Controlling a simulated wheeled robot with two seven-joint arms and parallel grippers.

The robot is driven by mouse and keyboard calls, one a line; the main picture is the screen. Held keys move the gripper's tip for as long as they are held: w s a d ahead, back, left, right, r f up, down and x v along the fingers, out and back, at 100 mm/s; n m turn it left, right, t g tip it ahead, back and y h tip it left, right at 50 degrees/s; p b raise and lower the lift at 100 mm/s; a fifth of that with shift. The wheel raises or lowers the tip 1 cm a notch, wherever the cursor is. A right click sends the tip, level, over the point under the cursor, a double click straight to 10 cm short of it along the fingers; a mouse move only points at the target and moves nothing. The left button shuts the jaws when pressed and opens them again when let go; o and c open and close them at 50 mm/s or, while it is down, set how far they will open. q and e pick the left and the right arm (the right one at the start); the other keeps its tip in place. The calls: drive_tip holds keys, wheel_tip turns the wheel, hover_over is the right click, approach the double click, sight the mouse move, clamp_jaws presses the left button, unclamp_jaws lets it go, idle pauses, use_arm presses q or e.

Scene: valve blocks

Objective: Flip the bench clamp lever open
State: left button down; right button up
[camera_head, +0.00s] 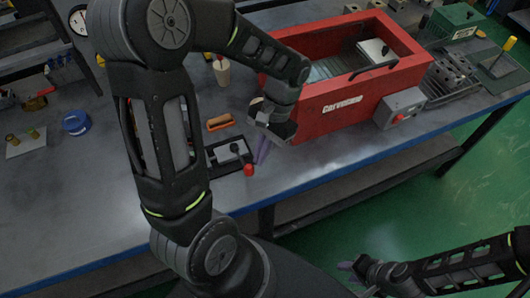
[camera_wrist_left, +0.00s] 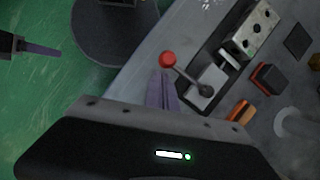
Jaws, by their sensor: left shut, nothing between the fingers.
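The bench clamp (camera_head: 230,153) sits on the bench top, with a black base and a lever ending in a red knob (camera_head: 248,170). In the left wrist view the red knob (camera_wrist_left: 168,59) and the lever's dark pivot (camera_wrist_left: 206,90) show on the grey clamp body. My left gripper (camera_head: 262,150) points down just right of the lever. Its purple fingers (camera_wrist_left: 162,88) are together, with nothing between them, close to the knob; whether they touch it I cannot tell. My right gripper (camera_head: 352,267) is low at the right, over the green floor, away from the clamp.
A red box (camera_head: 335,112) stands close to the right of my left gripper. An orange-brown block (camera_head: 220,122) lies behind the clamp. A blue tape roll (camera_head: 76,122) is at the left. The bench front edge runs close by the clamp.

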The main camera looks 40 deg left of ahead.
use_arm(q)
drive_tip(key=shift+s+a+m+y, duration=0.15)
drive_tip(key=shift+s+m+y, duration=0.25)
drive_tip(key=shift+s+m, duration=0.5)
drive_tip(key=shift+w, duration=0.1)
